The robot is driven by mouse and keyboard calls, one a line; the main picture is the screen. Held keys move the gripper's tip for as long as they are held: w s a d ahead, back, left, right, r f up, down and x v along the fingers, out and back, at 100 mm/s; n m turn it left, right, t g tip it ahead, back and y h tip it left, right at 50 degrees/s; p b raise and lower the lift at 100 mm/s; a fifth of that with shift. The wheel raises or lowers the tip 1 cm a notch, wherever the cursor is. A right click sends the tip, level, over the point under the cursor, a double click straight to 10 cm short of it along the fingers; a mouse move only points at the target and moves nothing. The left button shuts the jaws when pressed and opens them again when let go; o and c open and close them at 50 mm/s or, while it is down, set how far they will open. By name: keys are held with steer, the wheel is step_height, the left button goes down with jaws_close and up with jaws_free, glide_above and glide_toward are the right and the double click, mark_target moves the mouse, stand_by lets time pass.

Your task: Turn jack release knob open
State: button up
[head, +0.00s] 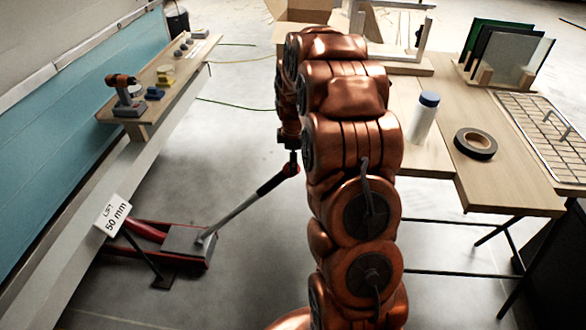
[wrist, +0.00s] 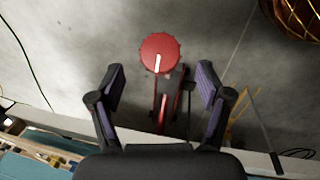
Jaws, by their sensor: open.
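The red round knob (wrist: 158,50) with a ridged rim and a white pointer mark shows in the wrist view. The mark runs from near its middle toward the lower rim. The red and grey jack (head: 188,243) stands on the floor by the camper's side in the head view, its long handle (head: 243,205) slanting up to the right. My gripper (wrist: 160,68) is open and empty, its two dark fingers spread wide on either side of the knob's line, apart from it.
A "LIFT 50 mm" sign (head: 112,214) is on the camper's side. A narrow shelf (head: 197,50) with tools runs along that side. A wooden workbench (head: 500,165) with a bottle (head: 423,118) and tape roll (head: 475,143) stands right. Floor around the jack is mostly clear.

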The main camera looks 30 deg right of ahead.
steer(key=f, duration=0.5)
steer(key=shift+w+d+f, duration=0.25)
steer(key=shift+w+f, duration=0.1)
steer(key=shift+f, duration=0.05)
steer(key=c, duration=1.1)
